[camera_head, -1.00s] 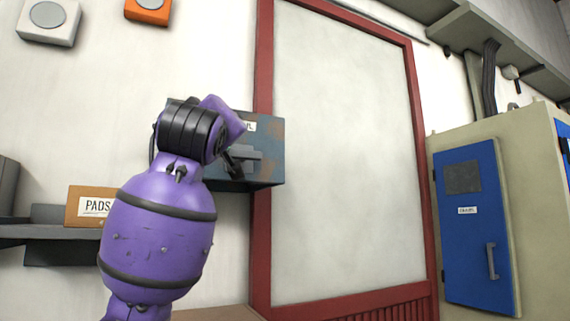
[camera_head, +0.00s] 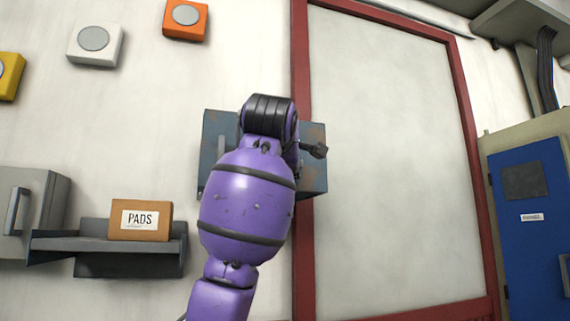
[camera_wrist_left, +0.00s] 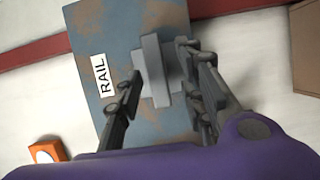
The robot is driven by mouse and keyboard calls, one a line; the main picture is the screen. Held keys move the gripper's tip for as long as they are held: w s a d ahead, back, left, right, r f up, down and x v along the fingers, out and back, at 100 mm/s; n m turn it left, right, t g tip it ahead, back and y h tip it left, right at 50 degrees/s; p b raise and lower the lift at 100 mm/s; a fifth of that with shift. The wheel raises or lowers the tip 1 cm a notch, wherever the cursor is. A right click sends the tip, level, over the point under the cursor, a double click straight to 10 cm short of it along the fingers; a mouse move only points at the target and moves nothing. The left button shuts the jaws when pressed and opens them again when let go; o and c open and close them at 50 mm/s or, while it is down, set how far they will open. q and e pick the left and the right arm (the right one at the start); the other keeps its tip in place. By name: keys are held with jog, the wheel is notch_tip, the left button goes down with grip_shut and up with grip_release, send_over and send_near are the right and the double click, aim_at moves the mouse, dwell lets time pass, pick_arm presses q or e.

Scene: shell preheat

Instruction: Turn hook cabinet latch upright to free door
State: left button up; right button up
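A weathered blue-grey cabinet (camera_head: 313,175) hangs on the wall left of the red-framed panel, partly hidden by my purple left arm. In the left wrist view the cabinet face (camera_wrist_left: 100,35) carries a RAIL label (camera_wrist_left: 101,75). The grey latch (camera_wrist_left: 153,70) has a long bar with a crosspiece; the bar runs at right angles to the label's upright direction, so it lies level. My left gripper (camera_wrist_left: 159,60) is open, with one finger on each side of the latch; I cannot tell whether they touch it. The head view hides the latch. My right gripper is not in view.
A PADS box (camera_head: 140,220) sits on a grey shelf (camera_head: 60,243) at the left. White (camera_head: 94,40) and orange (camera_head: 186,18) wall boxes are above. A red-framed panel (camera_head: 395,160) is right of the cabinet, with a blue-doored cupboard (camera_head: 530,240) beyond.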

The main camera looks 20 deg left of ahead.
pick_arm(q)
jog(key=shift+w+a+r, duration=0.15)
jog(key=shift+w+r, duration=0.1)
jog(key=shift+w, duration=0.5)
jog(key=shift+w, duration=0.1)
jog(key=shift+c, duration=0.4)
jog(key=shift+f, duration=0.1)
grip_shut()
